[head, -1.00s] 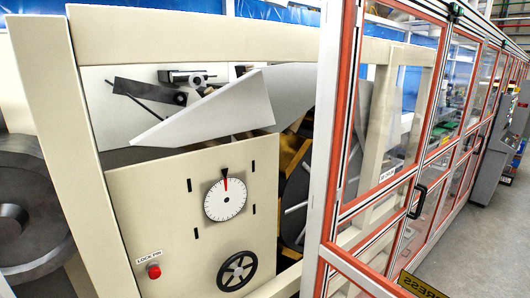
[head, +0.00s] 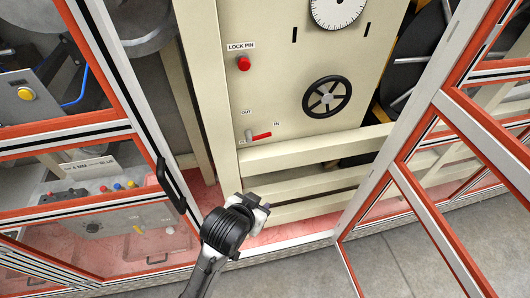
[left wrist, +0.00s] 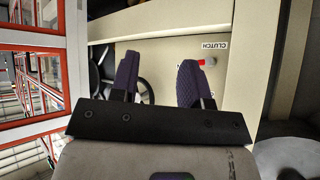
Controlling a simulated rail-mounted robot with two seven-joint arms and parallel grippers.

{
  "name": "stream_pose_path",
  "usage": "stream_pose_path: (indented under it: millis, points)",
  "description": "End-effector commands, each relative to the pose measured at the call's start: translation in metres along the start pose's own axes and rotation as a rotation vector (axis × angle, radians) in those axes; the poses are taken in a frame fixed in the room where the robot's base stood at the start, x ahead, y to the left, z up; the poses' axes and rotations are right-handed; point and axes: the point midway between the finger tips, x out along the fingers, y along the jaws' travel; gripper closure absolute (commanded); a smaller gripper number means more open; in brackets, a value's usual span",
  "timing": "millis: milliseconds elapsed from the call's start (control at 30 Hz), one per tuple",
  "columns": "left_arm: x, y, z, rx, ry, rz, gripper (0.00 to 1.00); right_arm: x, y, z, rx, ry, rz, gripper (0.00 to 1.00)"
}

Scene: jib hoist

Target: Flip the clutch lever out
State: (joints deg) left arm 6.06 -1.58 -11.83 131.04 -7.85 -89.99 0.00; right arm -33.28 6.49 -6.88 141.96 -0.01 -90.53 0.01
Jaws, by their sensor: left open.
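The clutch lever (head: 261,135) is a small red handle on a grey pivot, low on the cream panel (head: 290,100). It points right, toward the IN mark; the OUT mark is above the pivot. In the left wrist view the lever (left wrist: 201,62) shows beside the upside-down CLUTCH label, partly hidden behind a finger. My left gripper (head: 264,207) is below the lever in the head view, apart from it. Its two dark padded fingers (left wrist: 159,78) are spread, with nothing held between them. My right gripper is not in view.
A red lock-pin button (head: 243,64) and a black handwheel (head: 327,97) are on the same panel. Cream frame rails (head: 310,148) cross below it. Open red-edged guard doors with a black handle (head: 171,185) stand at both sides of the opening.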

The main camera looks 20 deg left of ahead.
Motion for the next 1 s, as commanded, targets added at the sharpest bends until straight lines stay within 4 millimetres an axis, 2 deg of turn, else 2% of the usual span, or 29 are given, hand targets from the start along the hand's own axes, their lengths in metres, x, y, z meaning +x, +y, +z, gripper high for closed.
stream_pose_path:
  millis: [33,133,233,400,533,700,800,1000]
  points:
    - [0.030,0.004,-0.003,0.008,0.027,-0.044,0.57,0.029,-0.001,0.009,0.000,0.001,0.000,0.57]
    - [0.067,0.004,-0.026,0.057,0.064,-0.185,0.57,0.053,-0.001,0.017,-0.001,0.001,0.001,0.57]
    - [0.090,0.002,-0.044,0.151,0.079,-0.347,0.57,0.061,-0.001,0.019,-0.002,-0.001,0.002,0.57]
    - [0.114,-0.004,-0.048,0.386,0.052,-0.606,0.57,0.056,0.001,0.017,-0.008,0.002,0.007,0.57]
    - [0.124,-0.011,-0.051,0.592,0.045,-0.785,0.57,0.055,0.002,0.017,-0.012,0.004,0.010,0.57]
    - [0.118,-0.017,-0.066,0.799,0.063,-0.951,0.57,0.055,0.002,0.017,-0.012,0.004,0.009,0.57]
    - [0.113,-0.016,-0.075,0.890,0.084,-0.995,0.57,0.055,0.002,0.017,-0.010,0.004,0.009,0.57]
    - [0.120,-0.024,-0.083,0.932,0.075,-0.997,0.57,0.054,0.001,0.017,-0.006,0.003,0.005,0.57]
